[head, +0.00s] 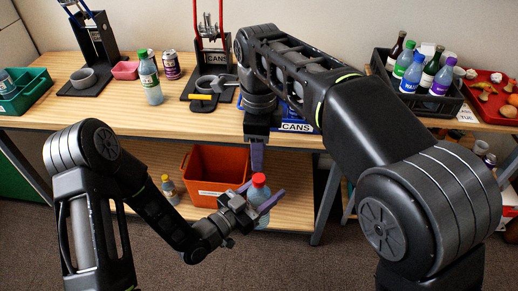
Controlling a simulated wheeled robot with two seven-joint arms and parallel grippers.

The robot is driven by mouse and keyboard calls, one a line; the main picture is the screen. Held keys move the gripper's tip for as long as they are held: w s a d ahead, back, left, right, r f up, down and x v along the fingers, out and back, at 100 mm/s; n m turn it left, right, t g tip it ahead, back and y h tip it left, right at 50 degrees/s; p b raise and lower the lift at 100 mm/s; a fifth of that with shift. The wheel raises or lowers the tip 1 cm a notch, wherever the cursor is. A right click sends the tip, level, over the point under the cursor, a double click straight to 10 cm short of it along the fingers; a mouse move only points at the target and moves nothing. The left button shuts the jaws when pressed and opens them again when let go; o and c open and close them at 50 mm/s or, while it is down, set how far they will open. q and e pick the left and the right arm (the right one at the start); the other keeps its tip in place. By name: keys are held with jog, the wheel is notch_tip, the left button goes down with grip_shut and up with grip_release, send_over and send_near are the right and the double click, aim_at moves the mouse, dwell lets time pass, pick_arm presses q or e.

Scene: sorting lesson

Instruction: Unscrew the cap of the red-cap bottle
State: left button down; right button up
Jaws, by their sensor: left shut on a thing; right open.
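The red-cap bottle (256,194) is held in front of the table edge, roughly upright. Its red cap (259,180) is on top. My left gripper (261,200) is shut on the bottle's body, with its purple fingers at the bottle's sides, below the cap. My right gripper (257,156) points down from above, its purple fingertips just over the red cap. It is open, and a small gap seems to lie between it and the cap. The lower part of the bottle is partly hidden by my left gripper.
An orange bin (215,163) and a small yellow-cap bottle (169,188) are on the lower shelf behind. On the tabletop are a green-cap bottle (150,80), a can (172,65) and can-press stands. A black crate of bottles (447,106) and a red tray (493,112) are at the right.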

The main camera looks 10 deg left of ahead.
aim_at(259, 178)
jog(key=shift+f, duration=0.15)
jog(key=shift+d+f, duration=0.1)
jog(key=shift+f, duration=3.85)
grip_shut()
